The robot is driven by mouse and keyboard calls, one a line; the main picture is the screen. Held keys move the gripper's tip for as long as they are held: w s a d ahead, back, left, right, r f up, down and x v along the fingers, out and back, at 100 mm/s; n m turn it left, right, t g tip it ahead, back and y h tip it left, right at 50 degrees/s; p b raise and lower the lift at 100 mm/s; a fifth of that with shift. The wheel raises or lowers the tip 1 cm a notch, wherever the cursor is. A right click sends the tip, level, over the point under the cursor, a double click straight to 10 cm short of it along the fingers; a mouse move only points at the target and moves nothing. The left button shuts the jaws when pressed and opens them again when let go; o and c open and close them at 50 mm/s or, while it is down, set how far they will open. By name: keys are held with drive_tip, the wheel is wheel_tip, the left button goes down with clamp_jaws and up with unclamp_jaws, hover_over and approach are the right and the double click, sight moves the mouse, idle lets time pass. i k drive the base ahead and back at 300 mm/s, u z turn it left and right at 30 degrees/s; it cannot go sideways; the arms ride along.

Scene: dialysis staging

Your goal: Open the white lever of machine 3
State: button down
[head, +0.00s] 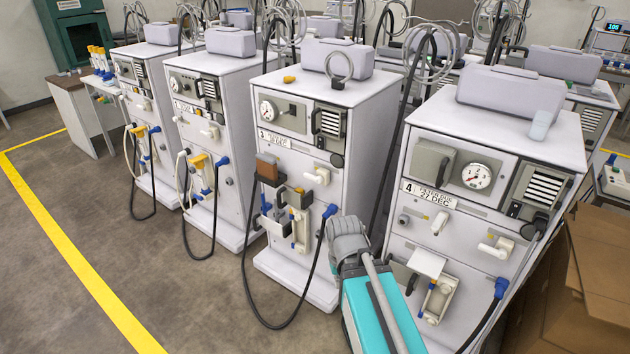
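Machine 3 (341,107) is a white cabinet, third from the left, with a "3" on its label (272,138). A white lever (319,176) sticks out at the right of its front panel, below the dark vent. It lies roughly sideways; I cannot tell whether it is open or closed. A brown block (269,167) and dark grey parts are on the front left of it. My arm rises from the bottom with a teal link and grey joint, in front of the gap between machines 3 and 4. My gripper is not visible.
Machine 4 (480,225) stands close on the right, with white levers of its own. Machines 2 (215,75) and 1 (145,65) stand to the left. Dark hoses (262,318) loop before machine 3. A cardboard box (595,265) is at right. The left floor is free.

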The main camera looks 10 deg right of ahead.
sight(319, 179)
drive_tip(key=i, duration=1)
drive_tip(key=z, duration=0.05)
